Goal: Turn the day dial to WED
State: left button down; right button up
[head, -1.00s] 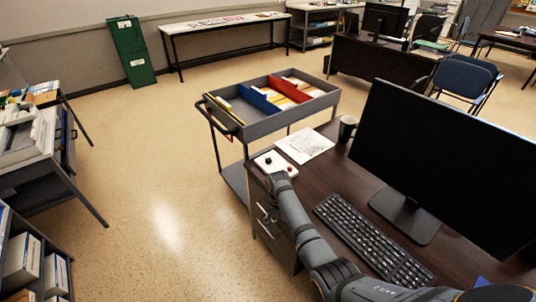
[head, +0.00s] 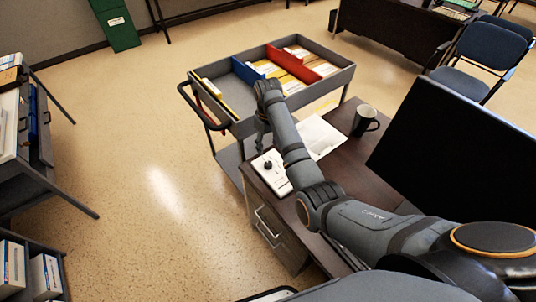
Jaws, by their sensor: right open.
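A white panel (head: 273,181) with a black knob (head: 268,166) on it lies on the near left corner of the dark desk. Its day markings are too small to read, so I cannot tell which day the dial shows. My right arm crosses the desk, and my right gripper (head: 260,147) hangs downward at the far left side of the panel, close to the knob. It is open with nothing seen between its fingers. I cannot tell whether it touches the panel. The arm covers part of the panel's right side. My left gripper is out of view.
A grey cart (head: 238,127) with file folders and red and blue dividers stands just beyond the desk. A dark mug (head: 362,121) and a paper sheet (head: 322,135) lie on the desk (head: 350,152). A large monitor (head: 450,150) stands at right.

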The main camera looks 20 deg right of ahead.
jog(key=f, duration=0.1)
send_over(268, 163)
notch_tip(268, 163, down, 4)
jog(key=shift+s+f, duration=0.1)
notch_tip(268, 163, down, 4)
jog(key=shift+d+f, duration=0.1)
jog(key=shift+f, duration=0.35)
jog(key=shift+c, duration=0.5)
jog(key=c, duration=0.7)
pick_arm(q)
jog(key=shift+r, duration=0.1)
pick_arm(e)
grip_shut()
